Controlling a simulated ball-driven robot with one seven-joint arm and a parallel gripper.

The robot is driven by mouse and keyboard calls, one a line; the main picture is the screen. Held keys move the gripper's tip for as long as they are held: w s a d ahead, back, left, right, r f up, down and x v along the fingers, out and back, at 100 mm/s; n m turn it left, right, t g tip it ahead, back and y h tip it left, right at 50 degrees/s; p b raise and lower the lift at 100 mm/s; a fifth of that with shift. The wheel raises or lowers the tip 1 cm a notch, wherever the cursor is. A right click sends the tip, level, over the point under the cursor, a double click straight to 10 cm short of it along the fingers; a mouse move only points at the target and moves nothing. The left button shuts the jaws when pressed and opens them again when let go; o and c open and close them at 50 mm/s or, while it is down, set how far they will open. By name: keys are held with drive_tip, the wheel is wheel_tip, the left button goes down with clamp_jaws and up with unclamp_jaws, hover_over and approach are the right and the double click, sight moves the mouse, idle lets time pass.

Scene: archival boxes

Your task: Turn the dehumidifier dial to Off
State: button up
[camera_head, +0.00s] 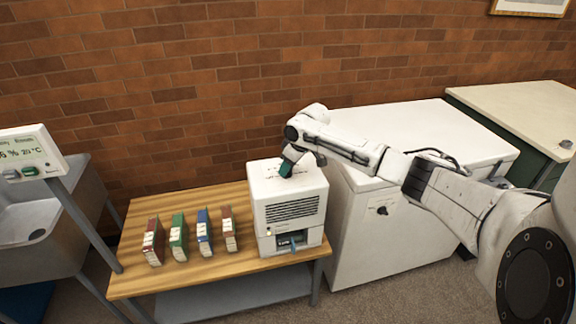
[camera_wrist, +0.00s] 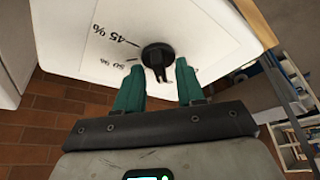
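The dehumidifier (camera_head: 290,209) is a white box with a dark front grille, standing on the right end of the wooden table. In the wrist view its white top (camera_wrist: 85,30) carries a black dial (camera_wrist: 158,58) with printed marks to the left, including "45 %" and a second percent mark. No Off mark is readable. My gripper (camera_wrist: 160,75) has two green fingers, which are apart with the dial's narrow grip between or just beyond their tips. I cannot tell whether they touch it. In the head view my gripper (camera_head: 287,168) points down at the dehumidifier's top and hides the dial.
Several coloured books or boxes (camera_head: 179,237) stand on the wooden table (camera_head: 140,284) left of the dehumidifier. A large white chest (camera_head: 400,235) stands close on the right. A display panel (camera_head: 28,155) and a sink (camera_head: 45,205) are at the left. A brick wall is behind.

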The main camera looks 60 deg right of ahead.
drive_tip(key=shift+c, duration=0.4)
clamp_jaws()
drive_tip(key=shift+n, duration=0.5)
drive_tip(key=shift+n+y, duration=0.4)
drive_tip(key=n+b, duration=0.1)
drive_tip(key=n+y+b, duration=0.1)
drive_tip(key=n, duration=0.1)
drive_tip(key=shift+d+f, duration=0.15)
drive_tip(key=shift+f, duration=0.1)
drive_tip(key=n+b, duration=0.2)
drive_tip(key=n+g+y+b, duration=0.1)
drive_tip(key=n+b, duration=0.1)
drive_tip(key=shift+d+r, duration=0.1)
drive_tip(key=shift+r, duration=0.1)
drive_tip(key=shift+y, duration=0.3)
drive_tip(key=shift+o, duration=0.4)
unclamp_jaws()
